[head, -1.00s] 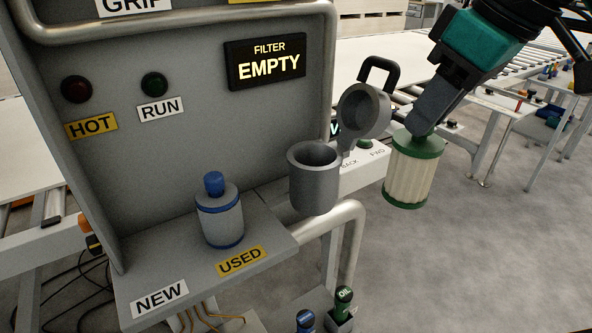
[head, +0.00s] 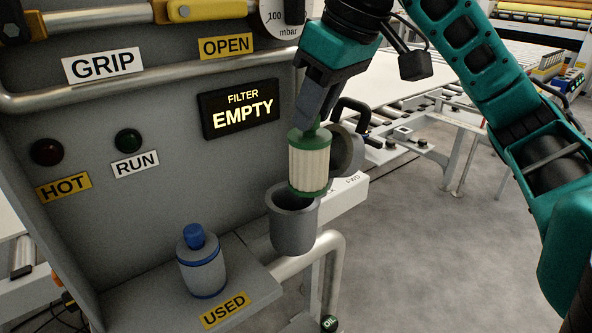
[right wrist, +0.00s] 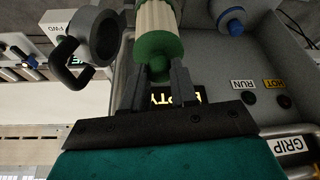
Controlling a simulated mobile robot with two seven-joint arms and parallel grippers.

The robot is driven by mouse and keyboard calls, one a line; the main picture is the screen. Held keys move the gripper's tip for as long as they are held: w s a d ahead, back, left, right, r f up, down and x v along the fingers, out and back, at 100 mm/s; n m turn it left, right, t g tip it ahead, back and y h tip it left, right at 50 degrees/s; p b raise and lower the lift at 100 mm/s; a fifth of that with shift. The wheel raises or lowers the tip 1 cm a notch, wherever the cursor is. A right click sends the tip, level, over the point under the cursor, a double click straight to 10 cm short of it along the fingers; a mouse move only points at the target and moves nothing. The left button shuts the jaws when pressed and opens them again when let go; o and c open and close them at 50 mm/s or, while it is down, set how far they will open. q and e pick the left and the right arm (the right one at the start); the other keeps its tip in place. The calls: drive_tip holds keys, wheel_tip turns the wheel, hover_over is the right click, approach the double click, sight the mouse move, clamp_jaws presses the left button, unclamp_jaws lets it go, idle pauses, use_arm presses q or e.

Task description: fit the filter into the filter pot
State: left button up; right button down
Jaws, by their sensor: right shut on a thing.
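The filter (head: 309,167) is a cream pleated cylinder with green end caps. My right gripper (head: 314,122) is shut on the green knob at its top and holds it upright. The filter's lower end is at the mouth of the grey filter pot (head: 294,226); I cannot tell whether it is just above or slightly inside the rim. The pot's round lid (head: 347,150) with a black handle stands open behind the filter. In the right wrist view the filter (right wrist: 156,30) is between the fingers (right wrist: 160,85). My left gripper is not in view.
A grey canister with a blue cap (head: 202,262) stands on the shelf beside the USED label (head: 224,310). The panel display (head: 241,109) reads FILTER EMPTY. A bent pipe (head: 318,247) runs below the pot. Open floor lies to the right.

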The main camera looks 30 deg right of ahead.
sight(296, 177)
drive_tip(key=w, duration=0.1)
drive_tip(key=w+a, duration=0.1)
drive_tip(key=w, duration=0.1)
drive_tip(key=shift+w+a+r, duration=0.1)
drive_tip(key=shift+w, duration=0.1)
drive_tip(key=f+b, duration=0.1)
drive_tip(key=f, duration=0.6)
drive_tip(key=shift+s+b, duration=0.2)
drive_tip(key=shift+b, duration=0.2)
drive_tip(key=shift+f, duration=0.8)
wheel_tip(296, 177, down, 4)
drive_tip(key=shift+r+b, duration=0.2)
drive_tip(key=shift+b, duration=0.55)
drive_tip(key=shift+f, duration=0.2)
drive_tip(key=c, duration=1.2)
unclamp_jaws()
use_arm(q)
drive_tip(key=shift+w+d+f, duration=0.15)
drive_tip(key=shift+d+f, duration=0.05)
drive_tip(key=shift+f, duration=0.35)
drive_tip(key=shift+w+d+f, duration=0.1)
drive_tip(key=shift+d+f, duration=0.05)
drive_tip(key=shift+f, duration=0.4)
use_arm(e)
drive_tip(key=o, duration=0.3)
